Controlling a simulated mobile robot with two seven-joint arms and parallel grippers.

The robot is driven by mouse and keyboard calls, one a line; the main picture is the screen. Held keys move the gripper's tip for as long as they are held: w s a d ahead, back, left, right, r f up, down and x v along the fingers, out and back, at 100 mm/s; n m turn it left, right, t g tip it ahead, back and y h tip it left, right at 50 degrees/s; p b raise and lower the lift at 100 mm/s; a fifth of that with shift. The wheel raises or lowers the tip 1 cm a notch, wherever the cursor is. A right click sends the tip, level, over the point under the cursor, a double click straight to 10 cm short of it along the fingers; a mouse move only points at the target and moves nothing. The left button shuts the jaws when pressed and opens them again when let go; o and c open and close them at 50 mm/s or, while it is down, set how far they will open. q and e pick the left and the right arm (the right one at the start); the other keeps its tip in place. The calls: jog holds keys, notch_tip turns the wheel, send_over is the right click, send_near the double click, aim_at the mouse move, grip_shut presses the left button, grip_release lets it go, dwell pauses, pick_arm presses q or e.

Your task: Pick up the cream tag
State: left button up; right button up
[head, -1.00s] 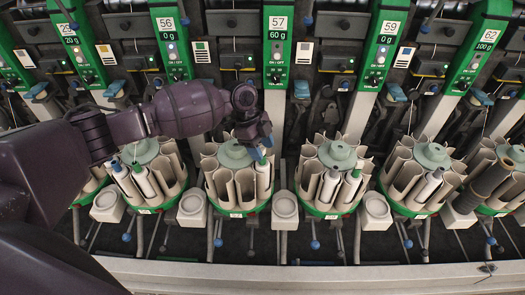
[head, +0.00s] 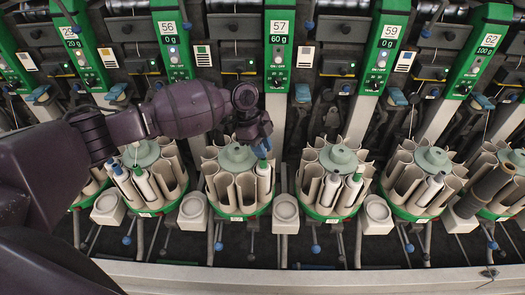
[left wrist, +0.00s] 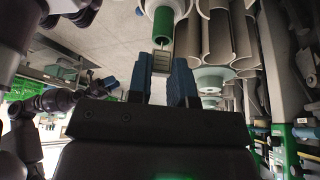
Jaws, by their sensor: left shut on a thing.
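My left gripper (head: 262,148) is just above the green-tipped white bobbin (head: 263,169) at the right of the magazine under panel 57. In the left wrist view its blue fingers (left wrist: 160,82) are closed on a small pale plate with dark lines (left wrist: 161,60), which looks like the cream tag. The tag itself is hidden in the head view. The bobbin's green end (left wrist: 162,24) shows right beyond the tag; I cannot tell whether they touch. A dark arm, seemingly my right one, shows at the left of the left wrist view, its gripper (left wrist: 106,83) too small to read.
Round magazines with green rims (head: 240,215) stand in a row, holding bobbins. White square cups (head: 286,210) sit between them. Green numbered panels (head: 279,45) rise behind. A pale rail (head: 300,280) runs along the front.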

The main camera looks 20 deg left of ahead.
pick_arm(q)
notch_tip(320, 180, up, 22)
jog(key=p, duration=0.4)
jog(key=shift+f, duration=0.15)
pick_arm(e)
notch_tip(320, 180, up, 4)
jog(key=shift+r, duration=0.1)
dwell(0.5)
pick_arm(q)
jog(key=shift+f, duration=0.1)
